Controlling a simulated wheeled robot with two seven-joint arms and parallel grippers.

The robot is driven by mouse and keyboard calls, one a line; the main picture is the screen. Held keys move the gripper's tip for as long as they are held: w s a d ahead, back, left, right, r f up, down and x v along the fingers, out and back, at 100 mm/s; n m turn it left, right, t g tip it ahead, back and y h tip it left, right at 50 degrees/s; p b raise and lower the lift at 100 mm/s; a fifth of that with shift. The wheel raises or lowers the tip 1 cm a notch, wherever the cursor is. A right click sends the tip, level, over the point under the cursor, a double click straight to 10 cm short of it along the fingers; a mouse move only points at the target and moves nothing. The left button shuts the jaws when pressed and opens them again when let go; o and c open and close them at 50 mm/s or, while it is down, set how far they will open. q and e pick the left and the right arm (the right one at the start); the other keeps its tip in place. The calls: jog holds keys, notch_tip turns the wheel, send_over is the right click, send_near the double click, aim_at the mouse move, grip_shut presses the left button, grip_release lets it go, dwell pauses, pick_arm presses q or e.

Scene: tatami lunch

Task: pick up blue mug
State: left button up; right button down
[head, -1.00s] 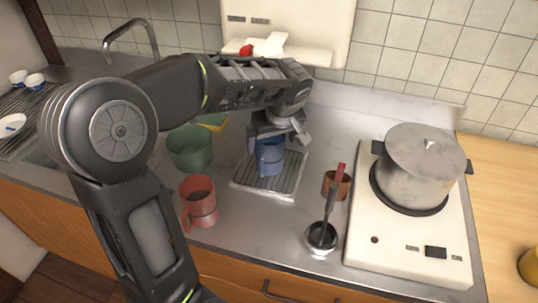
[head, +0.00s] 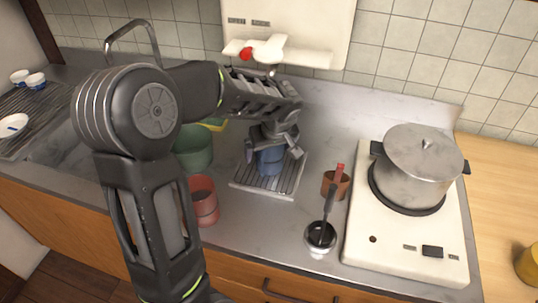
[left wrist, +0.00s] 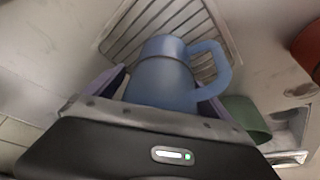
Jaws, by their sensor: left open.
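The blue mug (head: 270,161) stands on a ribbed metal drip tray (head: 262,186) in the middle of the counter. My left gripper (head: 272,155) is above and around the mug, with its jaws open. In the left wrist view the mug (left wrist: 165,75) sits between the two fingers (left wrist: 160,95), and its handle points to the right. The fingers are apart and I cannot tell whether either touches the mug. In the head view the gripper hides the mug's upper part. My right gripper is not in view.
A red mug (head: 203,202) and a green container (head: 193,150) stand left of the tray, partly behind my left arm. A brown cup (head: 335,186), a small pot holding a red-handled utensil (head: 320,238) and a stove with a large lidded pot (head: 415,168) stand right.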

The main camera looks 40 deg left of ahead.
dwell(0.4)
pick_arm(q)
jog(key=c, duration=1.8)
jog(key=shift+c, duration=1)
jog(key=shift+r, duration=0.2)
